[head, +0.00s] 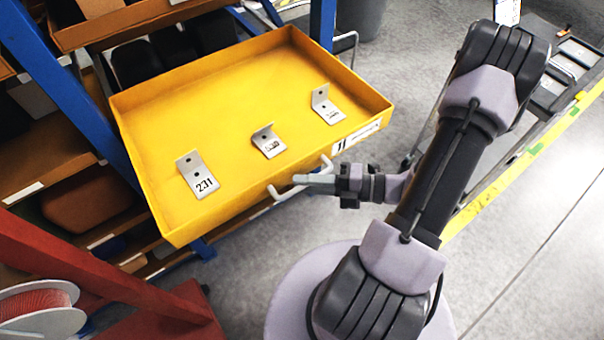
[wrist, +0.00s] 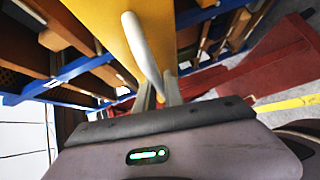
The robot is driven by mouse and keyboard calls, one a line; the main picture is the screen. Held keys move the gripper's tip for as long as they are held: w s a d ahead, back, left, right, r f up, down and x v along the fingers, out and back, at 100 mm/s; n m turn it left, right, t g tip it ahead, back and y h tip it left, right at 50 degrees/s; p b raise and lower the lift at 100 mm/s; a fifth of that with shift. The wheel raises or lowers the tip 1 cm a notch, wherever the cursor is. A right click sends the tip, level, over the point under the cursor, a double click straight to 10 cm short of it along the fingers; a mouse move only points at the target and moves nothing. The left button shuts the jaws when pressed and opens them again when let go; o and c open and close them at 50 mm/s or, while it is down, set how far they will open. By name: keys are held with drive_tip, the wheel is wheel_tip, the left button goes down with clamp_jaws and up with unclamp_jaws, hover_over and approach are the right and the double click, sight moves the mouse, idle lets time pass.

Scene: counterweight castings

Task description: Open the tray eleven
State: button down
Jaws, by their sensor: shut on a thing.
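The yellow tray (head: 210,112) labelled 11 is pulled out from the blue-framed rack in the head view. Three metal angle brackets lie in it: one marked 231 (head: 197,175), a middle one (head: 268,142) and a right one (head: 326,105). A white bar handle (head: 284,192) runs along the tray's front wall. My gripper (head: 312,180) is at that handle, shut on it near its middle. In the wrist view the handle (wrist: 146,52) passes between my gripper's fingers (wrist: 160,92), with the yellow tray front (wrist: 102,22) beyond it.
The rack's blue posts (head: 52,75) and brown trays (head: 130,20) stand behind and left. A red frame (head: 90,265) with a wire spool (head: 40,310) is at the lower left. Grey floor is open between.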

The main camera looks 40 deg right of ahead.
drive_tip(key=shift+s, duration=0.2)
drive_tip(key=c, duration=1.5)
unclamp_jaws()
drive_tip(key=shift+o, duration=0.2)
drive_tip(key=p+v, duration=0.2)
drive_tip(key=v, duration=1.5)
drive_tip(key=shift+s+p, duration=0.25)
drive_tip(key=shift+p, duration=0.05)
drive_tip(key=shift+d, duration=0.15)
